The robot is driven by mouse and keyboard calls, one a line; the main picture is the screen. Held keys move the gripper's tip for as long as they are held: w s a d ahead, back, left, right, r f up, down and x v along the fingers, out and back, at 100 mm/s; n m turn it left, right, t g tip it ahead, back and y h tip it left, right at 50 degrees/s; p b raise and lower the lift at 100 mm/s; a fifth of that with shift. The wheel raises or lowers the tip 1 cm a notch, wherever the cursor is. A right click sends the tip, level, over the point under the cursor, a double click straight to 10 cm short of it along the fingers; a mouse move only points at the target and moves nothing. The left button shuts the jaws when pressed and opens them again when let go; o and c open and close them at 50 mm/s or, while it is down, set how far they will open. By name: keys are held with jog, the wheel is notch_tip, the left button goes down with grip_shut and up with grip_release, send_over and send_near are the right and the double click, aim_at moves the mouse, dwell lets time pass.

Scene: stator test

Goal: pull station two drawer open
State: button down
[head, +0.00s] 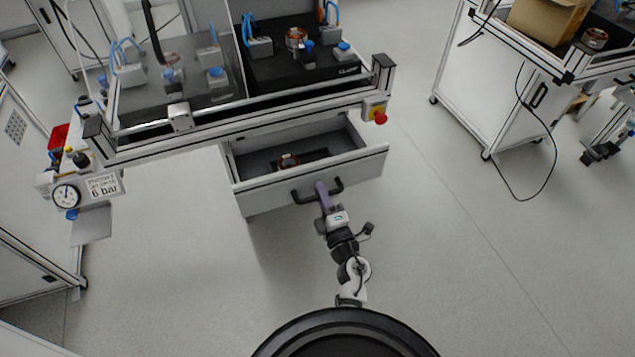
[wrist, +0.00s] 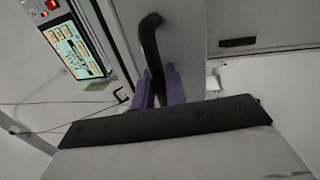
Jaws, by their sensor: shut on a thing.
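The station drawer (head: 312,176) stands open under the bench in the head view, pulled out toward me. The black bar handle (head: 338,187) is on the drawer's front. My gripper (head: 322,190) is shut on this handle, with its purple fingers around the bar. In the wrist view the handle (wrist: 152,50) runs down between the purple fingers of my gripper (wrist: 160,88).
The bench (head: 240,118) above the drawer carries test fixtures and hoses. A red emergency button (head: 380,117) sits at its right corner. A pressure gauge (head: 66,196) is at the left. A white cabinet (head: 500,100) stands at the right. The floor between is clear.

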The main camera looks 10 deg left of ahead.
jog(key=shift+s+d, duration=0.15)
jog(key=shift+s, duration=0.05)
jog(key=c, duration=1.8)
grip_release()
jog(key=shift+s, duration=0.1)
